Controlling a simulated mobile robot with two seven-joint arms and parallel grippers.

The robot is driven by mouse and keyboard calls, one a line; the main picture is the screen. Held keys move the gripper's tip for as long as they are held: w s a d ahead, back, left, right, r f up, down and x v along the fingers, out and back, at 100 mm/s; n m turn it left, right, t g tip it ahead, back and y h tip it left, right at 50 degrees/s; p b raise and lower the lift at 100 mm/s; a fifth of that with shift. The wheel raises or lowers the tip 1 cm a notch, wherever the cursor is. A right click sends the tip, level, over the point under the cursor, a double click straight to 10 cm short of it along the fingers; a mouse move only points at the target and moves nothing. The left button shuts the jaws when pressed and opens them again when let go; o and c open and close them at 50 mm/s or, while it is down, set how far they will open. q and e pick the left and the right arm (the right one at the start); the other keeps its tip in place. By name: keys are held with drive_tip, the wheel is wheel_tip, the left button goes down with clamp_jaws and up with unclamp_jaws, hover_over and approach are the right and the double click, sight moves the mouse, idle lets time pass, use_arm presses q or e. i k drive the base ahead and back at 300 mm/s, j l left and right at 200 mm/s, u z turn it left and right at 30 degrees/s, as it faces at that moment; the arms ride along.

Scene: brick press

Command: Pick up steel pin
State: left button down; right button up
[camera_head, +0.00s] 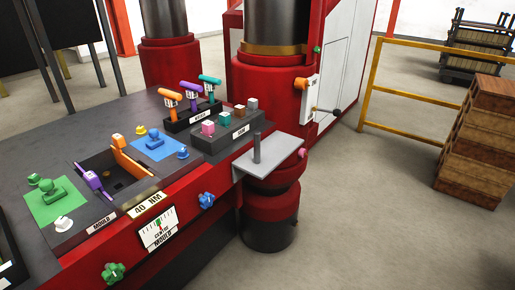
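A grey cylindrical pin, likely the steel pin (257,149), stands upright on a small light-grey shelf (281,162) at the right end of the red and black bench. Neither of my grippers shows in the head view. Nothing covers the pin from this side.
The bench (130,225) holds a green mat (57,203), a blue mat (160,147), coloured levers and blocks. Red press columns (270,85) rise behind the shelf. A yellow railing (375,85) and stacked wooden crates (483,130) stand right. Floor between is clear.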

sight(256, 134)
drive_tip(key=i+l, duration=0.2)
drive_tip(key=l, duration=0.15)
drive_tip(key=i+l, duration=0.15)
drive_tip(key=l, duration=0.2)
drive_tip(key=i+l+u, duration=0.2)
drive_tip(key=l, duration=0.15)
drive_tip(key=i+l+u, duration=0.2)
drive_tip(key=k+l, duration=0.1)
